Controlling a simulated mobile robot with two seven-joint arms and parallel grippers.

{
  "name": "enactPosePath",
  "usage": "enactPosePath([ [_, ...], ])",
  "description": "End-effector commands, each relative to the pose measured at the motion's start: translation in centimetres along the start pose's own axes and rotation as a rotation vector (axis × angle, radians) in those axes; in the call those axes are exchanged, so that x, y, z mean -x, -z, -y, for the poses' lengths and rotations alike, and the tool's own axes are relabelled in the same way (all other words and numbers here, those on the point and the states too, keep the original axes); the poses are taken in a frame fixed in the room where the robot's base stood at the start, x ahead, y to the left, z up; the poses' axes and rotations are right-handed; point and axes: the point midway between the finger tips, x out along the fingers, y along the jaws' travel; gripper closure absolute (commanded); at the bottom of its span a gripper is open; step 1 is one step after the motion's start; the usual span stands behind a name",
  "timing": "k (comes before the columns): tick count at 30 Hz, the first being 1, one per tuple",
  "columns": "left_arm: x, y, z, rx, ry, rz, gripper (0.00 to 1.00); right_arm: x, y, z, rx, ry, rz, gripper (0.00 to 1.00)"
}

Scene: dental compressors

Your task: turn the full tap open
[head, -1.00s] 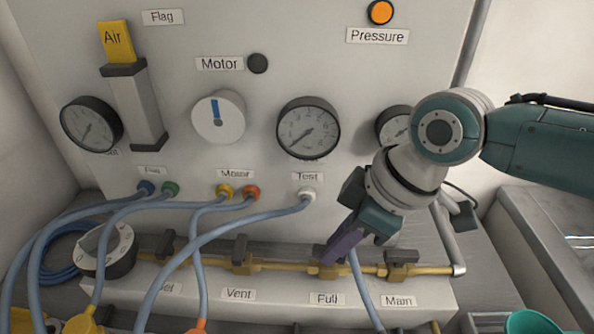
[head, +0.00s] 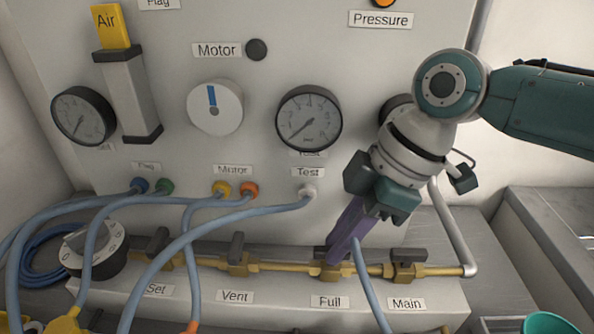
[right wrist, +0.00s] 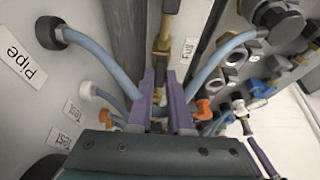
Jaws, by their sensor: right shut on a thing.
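The full tap (head: 331,271) is a brass valve on the brass pipe, just above the "Full" label (head: 329,302). My right gripper (head: 338,250) comes down on it from the upper right, with its purple fingers shut on the tap's handle. The fingers hide most of the handle, so I cannot tell its angle. My left gripper is not in view.
The vent tap (head: 237,255) stands left of the full tap, its dark handle upright. The main tap (head: 408,260) is close on the right, its handle lying along the pipe. A blue hose (head: 365,285) passes close by my fingers. Gauges and a white dial (head: 215,107) are above.

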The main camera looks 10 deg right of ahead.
Motion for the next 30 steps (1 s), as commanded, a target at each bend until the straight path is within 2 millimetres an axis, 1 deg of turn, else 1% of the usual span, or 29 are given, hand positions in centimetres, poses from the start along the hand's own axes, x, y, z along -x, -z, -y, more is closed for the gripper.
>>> enactPosePath([
  [3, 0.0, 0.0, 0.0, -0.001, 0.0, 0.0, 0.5, -0.1, -0.1, 0.0, 0.002, 0.0, 0.004, 1.0],
  [4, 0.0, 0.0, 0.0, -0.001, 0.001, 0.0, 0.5, -0.1, -0.1, 0.0, 0.002, 0.0, 0.004, 0.8],
  [9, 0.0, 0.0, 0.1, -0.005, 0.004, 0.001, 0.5, -0.1, -0.1, 0.0, 0.001, 0.0, 0.003, 0.61],
  [12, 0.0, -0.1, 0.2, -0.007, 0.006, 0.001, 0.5, -0.1, -0.1, 0.0, 0.001, 0.0, 0.002, 0.53],
  [19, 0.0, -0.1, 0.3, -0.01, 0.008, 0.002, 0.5, 0.1, 0.0, 0.0, 0.0, 0.0, 0.001, 0.53],
  [22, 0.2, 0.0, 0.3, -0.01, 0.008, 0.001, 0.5, 0.8, 0.0, 0.0, 0.002, -0.001, 0.001, 0.53],
  [26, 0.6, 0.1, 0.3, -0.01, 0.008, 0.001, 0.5, 3.0, 0.0, 0.0, 0.003, -0.003, 0.002, 0.53],
  [30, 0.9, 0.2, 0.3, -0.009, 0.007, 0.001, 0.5, 6.0, 0.0, -0.1, 0.002, -0.004, 0.002, 0.53],
])
